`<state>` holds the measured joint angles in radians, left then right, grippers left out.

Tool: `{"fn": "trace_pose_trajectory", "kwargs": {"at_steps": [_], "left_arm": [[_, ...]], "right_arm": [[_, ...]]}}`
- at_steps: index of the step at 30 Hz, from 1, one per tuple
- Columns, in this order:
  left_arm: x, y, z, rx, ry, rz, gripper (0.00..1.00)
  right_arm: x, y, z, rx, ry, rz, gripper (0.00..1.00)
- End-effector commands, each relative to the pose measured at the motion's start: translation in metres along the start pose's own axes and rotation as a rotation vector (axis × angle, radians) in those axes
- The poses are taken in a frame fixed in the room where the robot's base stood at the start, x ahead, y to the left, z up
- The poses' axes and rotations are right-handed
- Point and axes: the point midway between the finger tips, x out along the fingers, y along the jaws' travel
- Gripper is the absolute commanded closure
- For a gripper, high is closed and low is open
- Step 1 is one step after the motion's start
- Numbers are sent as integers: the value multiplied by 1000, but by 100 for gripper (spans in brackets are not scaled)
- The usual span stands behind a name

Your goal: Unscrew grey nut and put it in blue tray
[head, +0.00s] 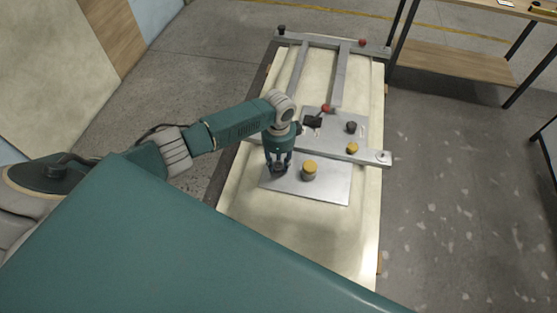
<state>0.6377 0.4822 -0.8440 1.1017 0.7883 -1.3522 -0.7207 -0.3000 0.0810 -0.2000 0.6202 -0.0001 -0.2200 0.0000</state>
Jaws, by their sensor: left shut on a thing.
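My left gripper (279,167) points down over the near metal plate (330,189) on the bathtub shell. It is shut on a dark grey nut (279,170), which is mostly hidden between the fingers. The nut is at or just above the plate; I cannot tell whether it touches it. Another dark grey nut (351,127) sits on the plate further back. No blue tray shows in the head view. My right gripper is not in view.
A yellow knob (309,170) stands just right of the left gripper, and a smaller yellow one (352,149) is further back. A red knob (325,108) and metal frame bars (340,75) lie behind. A workbench (450,70) stands back right. Floor right of the shell is clear.

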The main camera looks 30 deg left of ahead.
Motion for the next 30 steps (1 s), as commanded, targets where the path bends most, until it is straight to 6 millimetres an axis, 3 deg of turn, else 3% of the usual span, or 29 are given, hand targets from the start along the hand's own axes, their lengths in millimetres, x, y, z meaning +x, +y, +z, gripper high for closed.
{"fn": "trace_pose_trajectory", "kwargs": {"at_steps": [11,21,30], "left_arm": [[-2,1,0,-298,0,2,100],[2,2,0,-866,0,3,100],[1,1,0,-958,-1,2,100]], "right_arm": [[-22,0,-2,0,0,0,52],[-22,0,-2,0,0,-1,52],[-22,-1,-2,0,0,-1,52]]}}
